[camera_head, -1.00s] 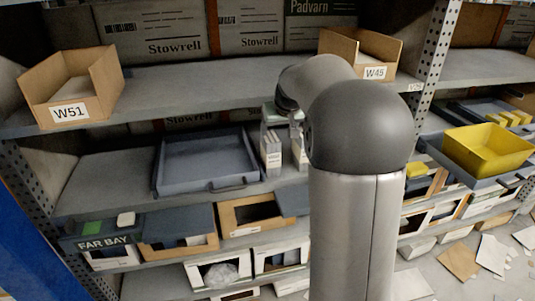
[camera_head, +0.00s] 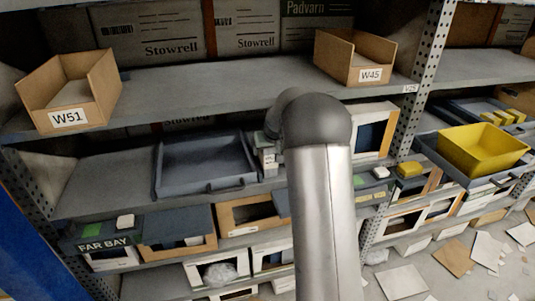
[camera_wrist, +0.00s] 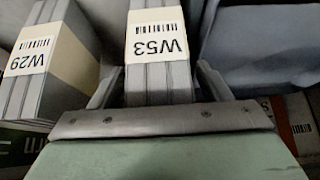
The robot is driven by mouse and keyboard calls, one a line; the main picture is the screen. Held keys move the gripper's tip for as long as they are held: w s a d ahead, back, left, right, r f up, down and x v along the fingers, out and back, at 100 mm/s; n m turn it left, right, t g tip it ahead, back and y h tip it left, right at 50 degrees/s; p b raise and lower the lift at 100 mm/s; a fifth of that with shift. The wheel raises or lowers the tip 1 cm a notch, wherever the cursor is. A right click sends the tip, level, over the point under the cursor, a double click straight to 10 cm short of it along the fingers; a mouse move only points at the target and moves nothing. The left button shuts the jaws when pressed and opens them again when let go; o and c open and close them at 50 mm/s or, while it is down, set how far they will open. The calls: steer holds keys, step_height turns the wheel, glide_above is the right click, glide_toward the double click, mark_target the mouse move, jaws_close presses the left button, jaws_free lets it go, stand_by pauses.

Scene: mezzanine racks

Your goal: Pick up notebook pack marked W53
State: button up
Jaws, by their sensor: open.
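The notebook pack marked W53 (camera_wrist: 157,72) is a grey bundle with a cream band, its label upside down in the wrist view. It stands between the spread fingers of my gripper (camera_wrist: 156,88), which is open. Whether either finger touches the pack I cannot tell. A similar pack marked W29 (camera_wrist: 42,60) stands just left of the left finger. In the head view my arm hides most of the packs and the gripper; a pale sliver of the packs (camera_head: 267,155) shows beside the arm on the middle shelf.
A grey tray (camera_head: 200,187) lies left of the packs on the same shelf. Cardboard bins W51 (camera_head: 68,119) and W45 (camera_head: 370,76) stand on the shelf above. A perforated rack post (camera_head: 428,65) and a yellow bin (camera_head: 484,160) are to the right.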

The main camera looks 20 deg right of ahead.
steer(key=shift+f, duration=0.1)
steer(key=c, duration=1.1)
steer(key=shift+w, duration=0.1)
steer(key=shift+c, duration=1.3)
